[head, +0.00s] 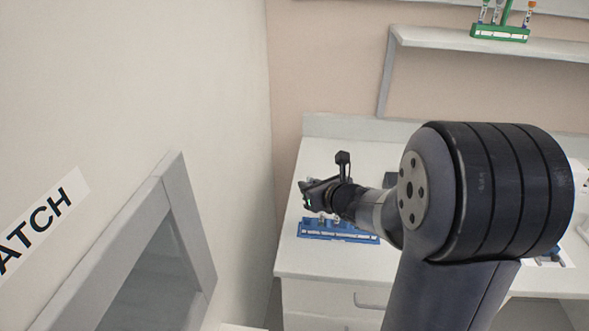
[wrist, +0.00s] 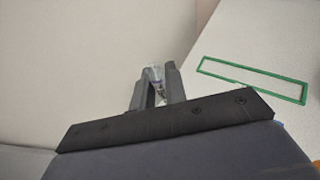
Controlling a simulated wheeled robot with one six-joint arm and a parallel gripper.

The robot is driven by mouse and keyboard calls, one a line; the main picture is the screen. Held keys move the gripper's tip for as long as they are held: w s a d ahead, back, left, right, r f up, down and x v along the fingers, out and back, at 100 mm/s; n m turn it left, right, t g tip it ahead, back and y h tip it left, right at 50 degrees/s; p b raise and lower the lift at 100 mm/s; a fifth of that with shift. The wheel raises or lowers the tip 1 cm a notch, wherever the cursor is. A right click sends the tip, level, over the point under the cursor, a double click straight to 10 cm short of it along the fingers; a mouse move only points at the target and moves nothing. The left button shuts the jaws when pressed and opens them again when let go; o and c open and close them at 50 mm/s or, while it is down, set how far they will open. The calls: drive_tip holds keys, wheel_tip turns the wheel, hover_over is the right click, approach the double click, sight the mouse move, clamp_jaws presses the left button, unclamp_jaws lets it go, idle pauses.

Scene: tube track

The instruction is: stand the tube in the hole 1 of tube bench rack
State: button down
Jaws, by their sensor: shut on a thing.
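My gripper (wrist: 157,75) is shut on the tube (wrist: 154,72), which shows as a small clear piece with a purplish part between the fingertips in the wrist view. Much of the tube is hidden by the fingers. In the head view my gripper (head: 306,196) is over the left part of the bench, above and a little behind the blue rack (head: 340,236). The blue rack has a white label strip along its front and stands near the bench's front edge. Its holes are too small to tell apart, and my arm hides part of its right end.
A green outlined rectangle (wrist: 250,88) is marked on the white bench (head: 290,252). A green rack (head: 500,33) with several tubes stands on the upper shelf (head: 440,38). A wall with a grey-framed hatch (head: 190,220) is on the left. Another blue object (head: 553,256) lies right of my arm.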

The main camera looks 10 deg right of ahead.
drive_tip(key=shift+w+a+f, duration=0.1)
drive_tip(key=shift+w+f, duration=0.05)
drive_tip(key=shift+w, duration=0.2)
drive_tip(key=shift+s+f+b, duration=0.1)
drive_tip(key=shift+f+b, duration=0.3)
drive_tip(key=shift+b, duration=0.1)
drive_tip(key=shift+f+b, duration=1.4)
drive_tip(key=shift+f, duration=0.45)
drive_tip(key=shift+f+b, duration=0.35)
drive_tip(key=shift+b, duration=0.55)
drive_tip(key=shift+f+b, duration=1.3)
drive_tip(key=shift+b, duration=0.2)
drive_tip(key=c, duration=1.3)
unclamp_jaws()
drive_tip(key=shift+c, duration=0.2)
